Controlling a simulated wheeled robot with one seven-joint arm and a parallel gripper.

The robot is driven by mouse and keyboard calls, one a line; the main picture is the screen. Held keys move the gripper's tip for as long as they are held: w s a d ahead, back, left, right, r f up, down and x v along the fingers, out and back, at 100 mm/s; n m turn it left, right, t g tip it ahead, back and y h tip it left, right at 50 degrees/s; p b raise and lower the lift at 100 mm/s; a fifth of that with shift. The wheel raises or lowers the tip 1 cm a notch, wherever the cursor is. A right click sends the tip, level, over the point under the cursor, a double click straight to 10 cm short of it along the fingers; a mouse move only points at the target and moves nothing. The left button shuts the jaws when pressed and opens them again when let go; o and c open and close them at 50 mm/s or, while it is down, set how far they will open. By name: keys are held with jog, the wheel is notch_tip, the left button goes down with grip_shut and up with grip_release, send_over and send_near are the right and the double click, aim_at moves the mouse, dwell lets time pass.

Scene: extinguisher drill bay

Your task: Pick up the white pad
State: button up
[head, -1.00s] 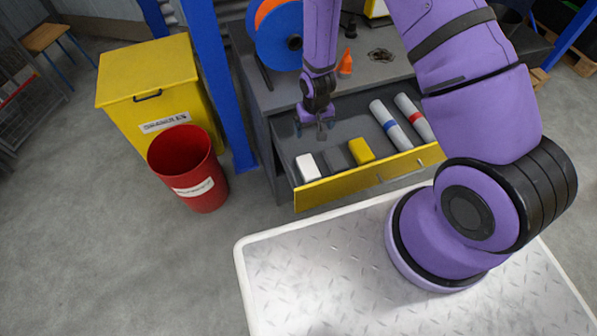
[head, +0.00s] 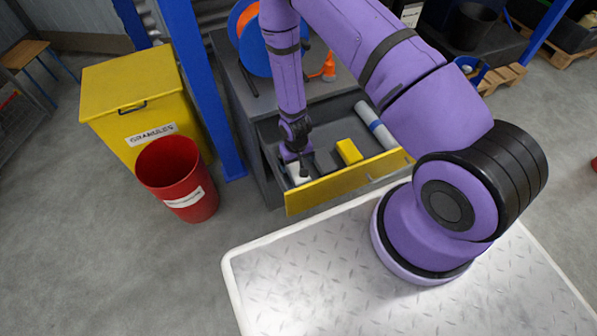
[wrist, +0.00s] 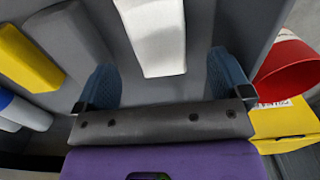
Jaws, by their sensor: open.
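The white pad (head: 300,181) lies at the left end of the open drawer (head: 330,190), partly hidden behind my gripper (head: 297,164) in the head view. In the wrist view the white pad (wrist: 153,38) lies ahead, between the lines of the two blue fingers. My gripper (wrist: 163,80) is open in the wrist view, with a finger to each side of the pad's near end and nothing held. I cannot tell whether a finger touches the pad.
A grey pad (wrist: 70,42) and a yellow pad (head: 349,152) lie to the right of the white pad in the head view. A roll with a blue band (head: 376,126) lies farther right. A red bin (head: 176,180) and a yellow chest (head: 135,95) stand left of the drawer.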

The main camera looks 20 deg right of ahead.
aim_at(298, 168)
jog(key=f, duration=0.3)
jog(key=shift+s+f, duration=0.2)
jog(key=shift+s, duration=0.1)
jog(key=shift+f, duration=0.75)
jog(key=c, duration=1)
jog(key=shift+r, duration=0.1)
jog(key=shift+r, duration=4.95)
